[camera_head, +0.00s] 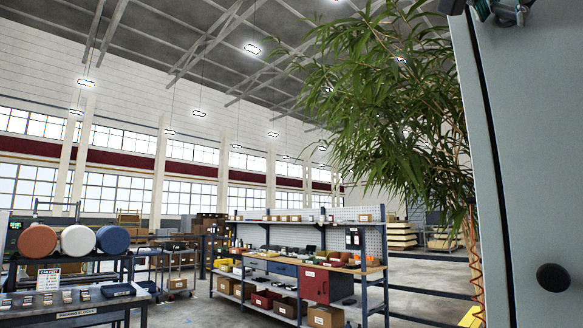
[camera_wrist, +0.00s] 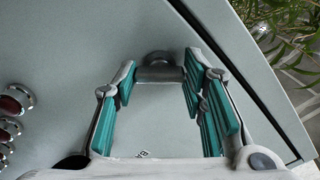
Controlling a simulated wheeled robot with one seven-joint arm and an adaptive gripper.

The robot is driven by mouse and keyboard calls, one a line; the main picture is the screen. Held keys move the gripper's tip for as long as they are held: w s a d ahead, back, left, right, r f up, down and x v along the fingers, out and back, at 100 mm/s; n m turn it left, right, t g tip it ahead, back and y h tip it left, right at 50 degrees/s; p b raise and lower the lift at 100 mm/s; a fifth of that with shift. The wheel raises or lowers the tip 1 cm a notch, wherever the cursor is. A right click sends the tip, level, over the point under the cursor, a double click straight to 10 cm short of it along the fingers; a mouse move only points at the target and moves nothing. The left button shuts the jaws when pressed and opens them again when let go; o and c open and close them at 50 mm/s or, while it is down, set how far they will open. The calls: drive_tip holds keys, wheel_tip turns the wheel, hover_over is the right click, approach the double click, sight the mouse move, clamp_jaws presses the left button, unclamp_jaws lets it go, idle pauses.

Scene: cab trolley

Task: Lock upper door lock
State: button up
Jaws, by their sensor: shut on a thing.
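The upper door lock (camera_wrist: 160,73) is a grey handle bar with a rounded mount behind it, on the pale grey-green door panel (camera_wrist: 80,45). In the wrist view my gripper (camera_wrist: 161,76) has its teal-padded fingers on both sides of the bar, shut on it. The bar spans between the fingertips. How far the lock is turned cannot be told. In the head view only a small part of my gripper (camera_head: 508,12) shows at the top right edge, in front of the grey panel (camera_head: 535,130); the lock is not clearly visible there.
Several red round fittings with chrome rings (camera_wrist: 15,103) sit left of my gripper. A black round knob (camera_head: 553,277) is low on the panel. A leafy plant (camera_head: 385,110) stands beside the panel edge. Workbenches (camera_head: 300,265) with bins stand farther back, with open floor between.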

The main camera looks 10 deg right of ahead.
drive_tip(key=m+b, duration=0.1)
drive_tip(key=m, duration=0.3)
drive_tip(key=shift+m, duration=0.3)
drive_tip(key=shift+m+b, duration=0.35)
drive_tip(key=shift+m, duration=1.55)
drive_tip(key=o, duration=1.2)
drive_tip(key=shift+c, duration=0.2)
